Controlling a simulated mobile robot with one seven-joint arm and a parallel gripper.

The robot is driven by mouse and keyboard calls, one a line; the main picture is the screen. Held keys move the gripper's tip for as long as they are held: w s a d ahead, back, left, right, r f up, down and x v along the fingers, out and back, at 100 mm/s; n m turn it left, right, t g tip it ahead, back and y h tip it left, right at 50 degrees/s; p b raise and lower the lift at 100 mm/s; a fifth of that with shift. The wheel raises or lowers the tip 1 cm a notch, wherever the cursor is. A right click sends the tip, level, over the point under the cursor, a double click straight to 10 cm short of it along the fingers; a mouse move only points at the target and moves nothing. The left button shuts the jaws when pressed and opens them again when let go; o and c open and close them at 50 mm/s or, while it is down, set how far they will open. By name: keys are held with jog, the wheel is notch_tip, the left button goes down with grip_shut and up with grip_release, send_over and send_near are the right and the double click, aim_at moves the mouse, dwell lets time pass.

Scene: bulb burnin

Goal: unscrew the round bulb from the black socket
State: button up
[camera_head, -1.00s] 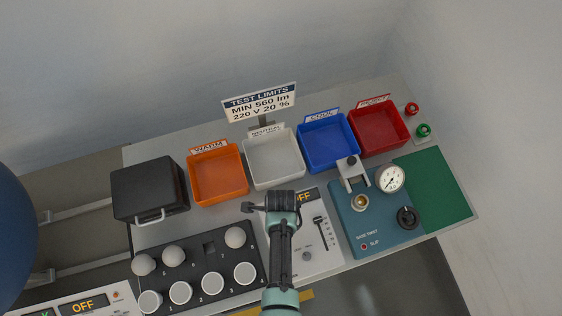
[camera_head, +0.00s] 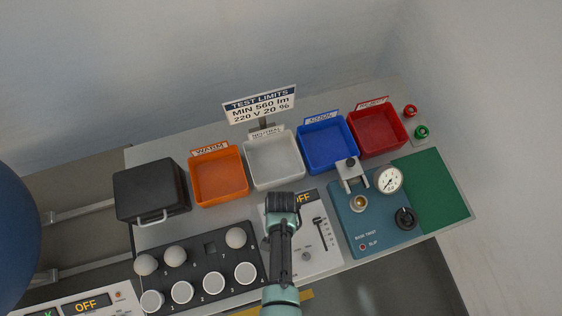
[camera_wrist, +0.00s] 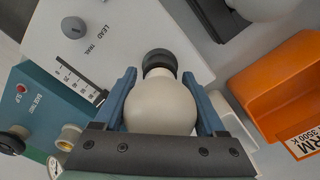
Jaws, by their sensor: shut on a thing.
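The round bulb (camera_wrist: 160,108) is a cream-white globe in the middle of the wrist view. The blue fingers of my gripper (camera_wrist: 158,80) are closed on it, one on each side. The black socket (camera_wrist: 159,61) shows as a dark ring at the bulb's far end, against the bulb. How far the bulb is threaded into it cannot be seen. In the head view my gripper (camera_head: 283,201) is over the light grey test unit (camera_head: 316,260) and hides the bulb and socket.
A black tray (camera_head: 222,265) with several white bulbs is at left, by a black case (camera_head: 150,190). Orange (camera_head: 218,205), white (camera_head: 273,186), blue (camera_head: 326,169) and red (camera_head: 376,153) bins stand behind. The teal torque unit (camera_head: 385,238) is at right.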

jog(key=n, duration=0.8)
jog(key=o, duration=1.2)
jog(key=shift+o, duration=0.2)
